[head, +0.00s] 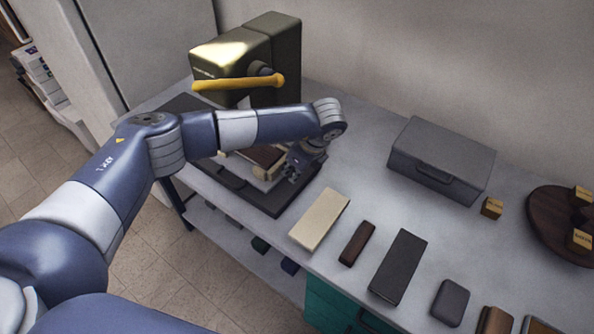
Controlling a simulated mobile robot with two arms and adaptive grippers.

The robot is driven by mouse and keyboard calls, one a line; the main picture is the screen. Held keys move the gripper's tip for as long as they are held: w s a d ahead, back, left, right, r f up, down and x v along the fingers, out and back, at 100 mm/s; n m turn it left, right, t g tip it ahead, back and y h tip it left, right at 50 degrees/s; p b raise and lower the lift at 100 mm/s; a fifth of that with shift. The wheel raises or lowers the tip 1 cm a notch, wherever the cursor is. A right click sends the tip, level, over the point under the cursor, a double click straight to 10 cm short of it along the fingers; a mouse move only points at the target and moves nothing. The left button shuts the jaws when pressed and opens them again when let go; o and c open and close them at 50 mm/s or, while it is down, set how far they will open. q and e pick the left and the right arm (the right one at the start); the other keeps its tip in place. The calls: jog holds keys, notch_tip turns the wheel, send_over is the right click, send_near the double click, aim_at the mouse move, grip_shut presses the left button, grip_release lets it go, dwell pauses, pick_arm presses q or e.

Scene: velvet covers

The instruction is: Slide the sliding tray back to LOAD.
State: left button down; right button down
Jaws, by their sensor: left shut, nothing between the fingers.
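The sliding tray (268,198) is a dark flat plate with a handle, at the front of the press on the bench. A brown and cream piece (263,157) lies on it, partly hidden by my left arm. The press (272,45) is a dark olive machine with a yellow lever (238,84). My left gripper (292,175) is shut and empty, pointing down over the right part of the tray. I cannot tell whether it touches the tray. The LOAD mark cannot be made out. My right gripper is out of view.
A cream block (319,219), a brown block (357,243) and a dark slab (398,266) lie along the bench's front. A grey case (440,160) stands at the back. A round brown turntable (560,222) with small tan blocks is at the right.

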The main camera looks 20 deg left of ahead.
aim_at(265, 155)
pick_arm(q)
jog(key=w+a+b, duration=0.1)
jog(key=a, duration=0.1)
jog(key=w+a+b, duration=0.1)
jog(key=a, duration=0.2)
jog(key=w+a+b, duration=0.1)
jog(key=a, duration=0.2)
jog(key=shift+f+b, duration=0.2)
jog(key=shift+b, duration=0.1)
jog(key=shift+w+a+r, duration=0.1)
jog(key=shift+a+r, duration=0.05)
jog(key=shift+a, duration=0.3)
jog(key=shift+d+r, duration=0.1)
